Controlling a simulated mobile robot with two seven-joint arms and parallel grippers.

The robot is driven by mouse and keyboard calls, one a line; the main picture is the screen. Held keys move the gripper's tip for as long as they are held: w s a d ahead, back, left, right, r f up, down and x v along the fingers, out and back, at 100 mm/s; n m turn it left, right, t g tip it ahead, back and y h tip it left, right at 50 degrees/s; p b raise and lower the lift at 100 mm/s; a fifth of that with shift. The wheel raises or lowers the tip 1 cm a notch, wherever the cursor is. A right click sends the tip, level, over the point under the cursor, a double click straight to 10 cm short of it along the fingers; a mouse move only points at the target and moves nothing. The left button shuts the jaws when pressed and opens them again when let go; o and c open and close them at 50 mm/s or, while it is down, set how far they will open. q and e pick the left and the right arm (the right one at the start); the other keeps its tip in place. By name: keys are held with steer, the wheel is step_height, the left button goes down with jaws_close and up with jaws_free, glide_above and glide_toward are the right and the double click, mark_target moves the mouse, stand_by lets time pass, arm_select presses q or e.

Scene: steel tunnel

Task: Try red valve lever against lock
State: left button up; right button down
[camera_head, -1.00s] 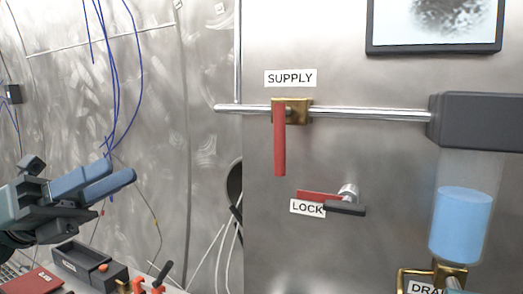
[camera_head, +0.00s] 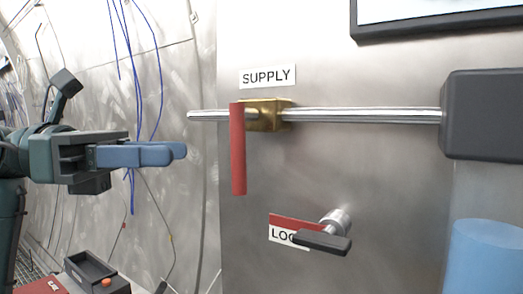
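The red valve lever (camera_head: 238,150) hangs straight down from the brass valve body (camera_head: 267,115) on the supply pipe, under the SUPPLY label (camera_head: 267,77). The lock (camera_head: 322,243) is below and to the right, a black handle on a silver knob (camera_head: 336,220), with a red strip and a LOCK label (camera_head: 284,236) behind it. My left gripper (camera_head: 180,153) is left of the red lever, pointing right at about its mid-height and apart from it. Its blue fingers overlap in the view, so their gap is hidden. My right gripper is not in view.
The steel pipe (camera_head: 365,115) runs right into a dark grey block (camera_head: 485,113). A blue cylinder (camera_head: 486,258) stands at the lower right. Blue wires (camera_head: 137,60) hang behind my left gripper. A dark open box (camera_head: 92,275) is at the lower left.

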mark_target(244, 148)
arm_select(q)
steer(key=d+p, duration=0.1)
steer(key=d, duration=1)
steer(key=shift+s+p, duration=0.2)
steer(key=shift+p, duration=0.1)
steer(key=shift+c, duration=0.4)
